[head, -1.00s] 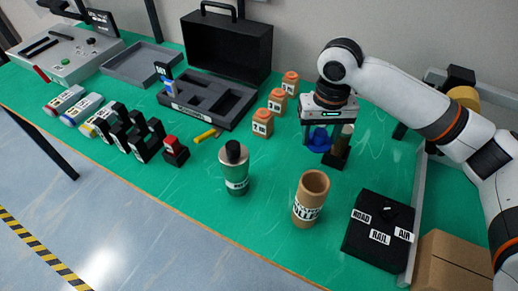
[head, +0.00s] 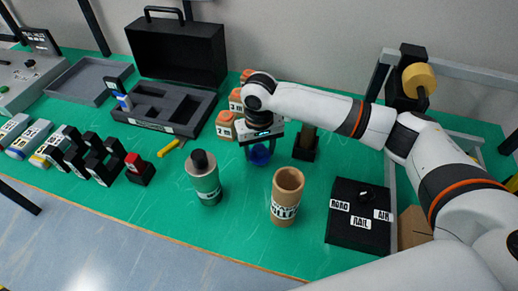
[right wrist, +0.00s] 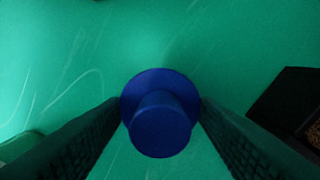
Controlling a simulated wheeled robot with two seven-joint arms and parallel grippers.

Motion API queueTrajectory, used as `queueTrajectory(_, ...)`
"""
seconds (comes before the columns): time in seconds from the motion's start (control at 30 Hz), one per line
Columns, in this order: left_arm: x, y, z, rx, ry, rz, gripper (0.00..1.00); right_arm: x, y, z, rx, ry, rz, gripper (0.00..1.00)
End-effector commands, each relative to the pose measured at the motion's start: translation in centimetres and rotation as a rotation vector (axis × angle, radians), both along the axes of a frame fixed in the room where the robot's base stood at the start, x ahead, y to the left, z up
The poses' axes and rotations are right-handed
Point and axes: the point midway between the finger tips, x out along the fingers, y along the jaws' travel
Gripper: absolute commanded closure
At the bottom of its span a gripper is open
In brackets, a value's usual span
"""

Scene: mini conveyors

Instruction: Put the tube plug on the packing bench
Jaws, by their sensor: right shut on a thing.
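The blue tube plug (head: 260,155) is between the fingers of my right gripper (head: 262,148), which is shut on it. In the right wrist view the plug (right wrist: 160,112) shows a wide round flange and a narrower round end, with a dark finger on each side. Green bench top (head: 235,232) lies under it; I cannot tell how large the gap is. An open brown cardboard tube (head: 286,197) stands upright, nearer and a little right of the plug. My left gripper is not in view.
A grey-green bottle (head: 204,180) stands left of the tube. A black holder (head: 305,147) is just right of my right gripper, and orange blocks (head: 225,125) are close on its left. A black box with a knob (head: 345,228) is at right. Front-middle green surface is clear.

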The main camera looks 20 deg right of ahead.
Motion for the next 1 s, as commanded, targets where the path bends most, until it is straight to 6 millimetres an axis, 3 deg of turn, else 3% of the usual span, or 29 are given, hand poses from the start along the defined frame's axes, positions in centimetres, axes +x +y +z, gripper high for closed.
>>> queueTrajectory(0.4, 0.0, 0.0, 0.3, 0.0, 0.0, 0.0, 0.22, 0.0, 0.0, -0.5, 0.001, 0.001, 0.0, 0.67)
queueTrajectory(0.43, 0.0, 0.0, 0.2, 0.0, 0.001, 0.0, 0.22, 0.0, 0.0, -0.6, 0.001, -0.001, 0.001, 0.41)
queueTrajectory(0.53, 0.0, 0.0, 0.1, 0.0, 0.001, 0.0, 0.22, 0.0, 0.0, -0.6, 0.001, -0.001, 0.001, 0.24)
queueTrajectory(0.87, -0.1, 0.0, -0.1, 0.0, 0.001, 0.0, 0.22, 0.0, 0.0, -0.4, 0.0, -0.002, 0.0, 0.24)
queueTrajectory(1.0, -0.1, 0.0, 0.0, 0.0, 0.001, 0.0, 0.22, 0.1, 0.1, 1.3, 0.001, -0.004, 0.001, 0.24)
